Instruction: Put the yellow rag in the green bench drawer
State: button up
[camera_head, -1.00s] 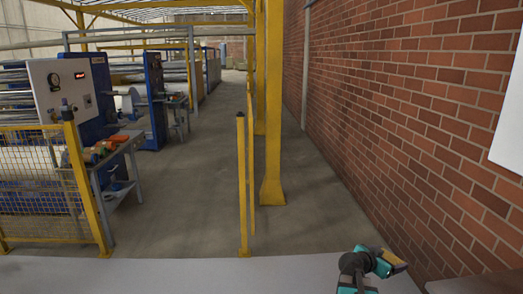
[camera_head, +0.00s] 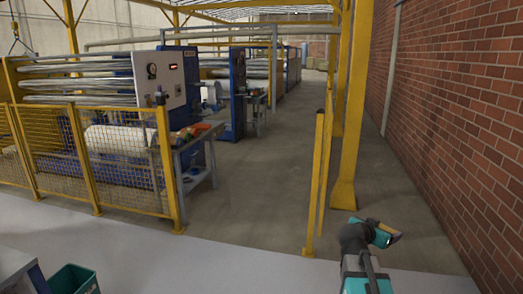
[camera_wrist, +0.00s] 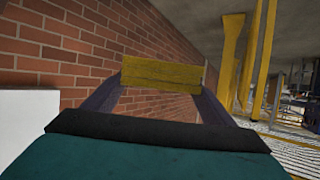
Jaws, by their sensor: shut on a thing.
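My gripper (camera_head: 393,237) is at the lower right of the head view, in front of the brick wall. In the wrist view my gripper (camera_wrist: 160,88) is shut on the yellow rag (camera_wrist: 160,73), which shows as a flat yellow block between the fingertips. The rag is held up in the air, clear of any surface.
A yellow mesh fence (camera_head: 122,175), yellow posts (camera_head: 318,180) and a yellow column (camera_head: 352,110) stand ahead. A brick wall (camera_head: 455,130) runs along the right. The pale floor (camera_head: 190,262) is clear.

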jog(key=w+a+r+n+t+y, duration=0.1)
jog(key=w+a+r+n+y, duration=0.1)
jog(key=a, duration=0.6)
jog(key=w+a+r+n+t+y+b, duration=0.1)
jog(key=w+a+r+n+t+y, duration=0.1)
jog(key=a, duration=0.7)
jog(key=w+a+r+n+t+y, duration=0.2)
jog(key=a+r+n+y, duration=0.2)
jog(key=a, duration=0.5)
jog(key=shift+n+y, duration=1)
jog(key=shift+y, duration=0.1)
